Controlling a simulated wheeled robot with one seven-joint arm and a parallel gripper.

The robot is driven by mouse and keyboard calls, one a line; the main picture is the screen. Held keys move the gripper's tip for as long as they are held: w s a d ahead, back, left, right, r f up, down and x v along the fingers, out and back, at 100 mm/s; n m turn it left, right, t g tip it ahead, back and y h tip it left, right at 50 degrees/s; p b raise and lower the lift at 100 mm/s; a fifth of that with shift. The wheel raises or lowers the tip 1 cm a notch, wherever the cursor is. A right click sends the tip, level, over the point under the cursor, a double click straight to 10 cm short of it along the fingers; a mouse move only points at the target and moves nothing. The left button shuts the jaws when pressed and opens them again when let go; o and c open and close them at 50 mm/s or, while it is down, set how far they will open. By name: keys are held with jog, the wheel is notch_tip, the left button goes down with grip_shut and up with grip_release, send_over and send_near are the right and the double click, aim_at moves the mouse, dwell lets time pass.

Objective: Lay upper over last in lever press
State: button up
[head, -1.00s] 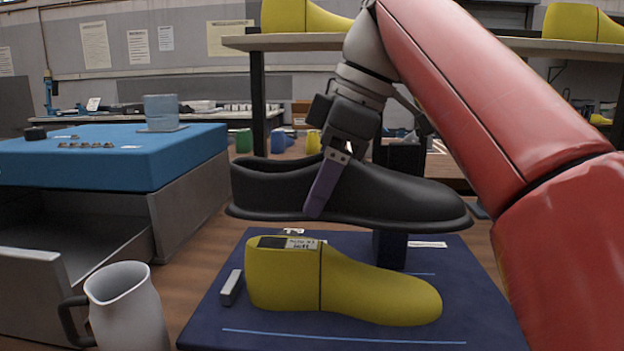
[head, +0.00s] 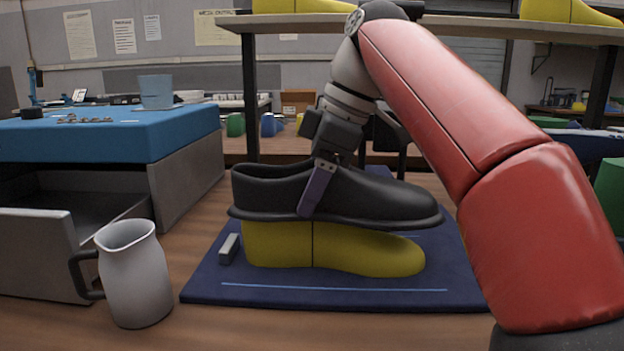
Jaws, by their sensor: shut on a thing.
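The black shoe upper (head: 385,197) is in the middle of the head view, level, with its toe to the right. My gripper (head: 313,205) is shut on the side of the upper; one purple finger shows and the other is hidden. The yellow last (head: 345,250) lies on the dark blue mat (head: 210,285), toe to the right. The upper is directly above the last and hides its top; I cannot tell whether they touch. A dark post of the press (head: 385,155) shows partly behind the upper and my arm.
A small grey block (head: 229,248) lies on the mat left of the last. A grey pitcher (head: 137,275) stands left, beside an open drawer (head: 40,250) under a blue-topped cabinet (head: 110,135). A shelf (head: 290,22) with yellow lasts is behind. The mat's front strip is clear.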

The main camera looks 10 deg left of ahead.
aim_at(313, 232)
jog(key=shift+f+b, duration=2.55)
jog(key=shift+f, duration=0.85)
jog(key=shift+f+b, duration=0.45)
jog(key=shift+f, duration=0.15)
jog(key=o, duration=1.2)
jog(key=shift+r, duration=0.15)
jog(key=p+v, duration=0.3)
jog(key=v, duration=0.4)
jog(key=shift+w+r+p, duration=0.1)
jog(key=shift+p, duration=0.2)
jog(key=shift+d+r, duration=0.15)
jog(key=shift+r, duration=0.05)
